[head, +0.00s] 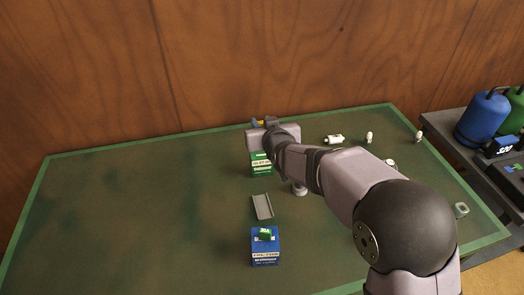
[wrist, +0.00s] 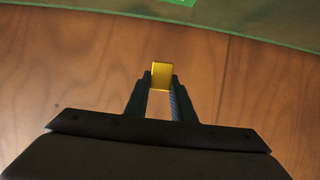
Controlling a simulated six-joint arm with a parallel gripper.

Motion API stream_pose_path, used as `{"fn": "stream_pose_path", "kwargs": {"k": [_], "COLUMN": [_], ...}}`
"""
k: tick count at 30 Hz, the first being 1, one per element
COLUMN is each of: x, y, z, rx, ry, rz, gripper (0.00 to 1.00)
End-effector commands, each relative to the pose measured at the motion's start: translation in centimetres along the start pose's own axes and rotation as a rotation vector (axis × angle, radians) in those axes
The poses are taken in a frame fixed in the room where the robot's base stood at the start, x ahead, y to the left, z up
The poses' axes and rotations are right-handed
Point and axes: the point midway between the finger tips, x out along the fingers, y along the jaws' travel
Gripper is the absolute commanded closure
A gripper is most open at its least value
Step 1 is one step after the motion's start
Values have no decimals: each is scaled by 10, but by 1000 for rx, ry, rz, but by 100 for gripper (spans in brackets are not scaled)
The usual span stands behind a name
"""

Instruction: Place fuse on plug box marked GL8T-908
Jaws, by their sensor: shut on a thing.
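My gripper (wrist: 161,80) is shut on a small yellow fuse (wrist: 161,72), which sits between the fingertips in the wrist view. In the head view, my gripper (head: 259,124) is at the table's back edge, just above and behind the green box (head: 261,164). The green box has a white label; part of it is hidden behind my arm. A blue box (head: 265,251) with a white label stands nearer the front, with a green fuse (head: 266,234) on top. The label print is too small to read surely.
A grey tray-like piece (head: 262,206) lies between the boxes. White parts (head: 333,139) lie at the right, partly behind my arm. The table's left half (head: 120,220) is clear. A wooden wall (head: 200,60) rises behind. A side bench holds a blue cylinder (head: 482,120).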

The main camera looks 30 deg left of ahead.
Motion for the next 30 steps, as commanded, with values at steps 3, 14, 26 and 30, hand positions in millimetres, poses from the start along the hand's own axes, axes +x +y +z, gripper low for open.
{"fn": "stream_pose_path", "kwargs": {"k": [3,14,26,30], "x": [7,20,32,34], "y": [0,0,0,0], "z": [20,49,79,84], "rx": [-1,1,1,1], "ry": [-7,0,-4,0], "rz": [0,0,0,0], "gripper": [98,98,98,98]}}
